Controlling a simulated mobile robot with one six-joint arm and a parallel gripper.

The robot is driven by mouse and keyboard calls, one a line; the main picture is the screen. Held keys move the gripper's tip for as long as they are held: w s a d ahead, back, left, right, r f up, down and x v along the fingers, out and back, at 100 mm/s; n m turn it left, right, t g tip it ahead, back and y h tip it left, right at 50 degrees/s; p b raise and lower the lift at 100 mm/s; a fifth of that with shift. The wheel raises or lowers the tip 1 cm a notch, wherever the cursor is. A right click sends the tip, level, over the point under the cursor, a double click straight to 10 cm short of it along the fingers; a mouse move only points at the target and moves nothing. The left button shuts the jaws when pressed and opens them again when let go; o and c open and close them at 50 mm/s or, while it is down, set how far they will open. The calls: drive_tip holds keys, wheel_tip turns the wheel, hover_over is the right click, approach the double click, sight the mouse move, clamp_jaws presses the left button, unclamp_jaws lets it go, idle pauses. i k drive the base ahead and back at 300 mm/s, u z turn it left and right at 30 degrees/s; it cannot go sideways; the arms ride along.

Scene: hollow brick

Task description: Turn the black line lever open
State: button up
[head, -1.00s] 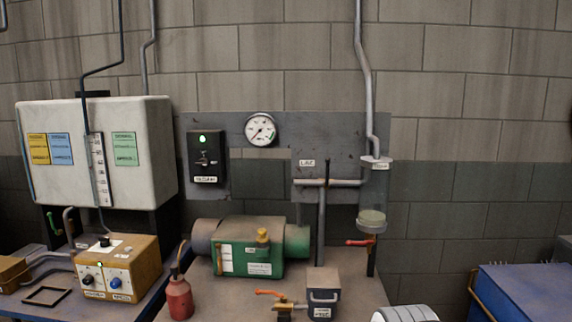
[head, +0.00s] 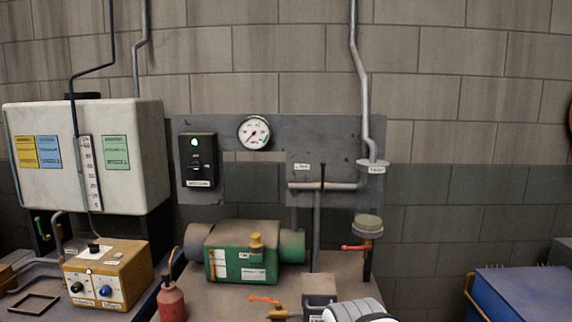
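The black line lever (head: 322,174) is a thin dark handle standing upright at the horizontal grey pipe (head: 340,186) on the grey wall panel. A small white label (head: 302,167), too small to read surely, sits just left of it. A vertical pipe (head: 317,232) runs down below the lever. My gripper is out of view. Only a white and grey rounded part of my arm shows at the bottom edge, below the lever and slightly right.
A clear cylinder (head: 368,205) with a red lever (head: 355,248) below it stands right of the line lever. A green pump (head: 240,252), a grey box (head: 319,288) and an orange-handled valve (head: 265,299) are on the bench. A blue box (head: 525,292) stands at right.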

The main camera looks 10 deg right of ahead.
sight(322, 189)
drive_tip(key=i, duration=0.85)
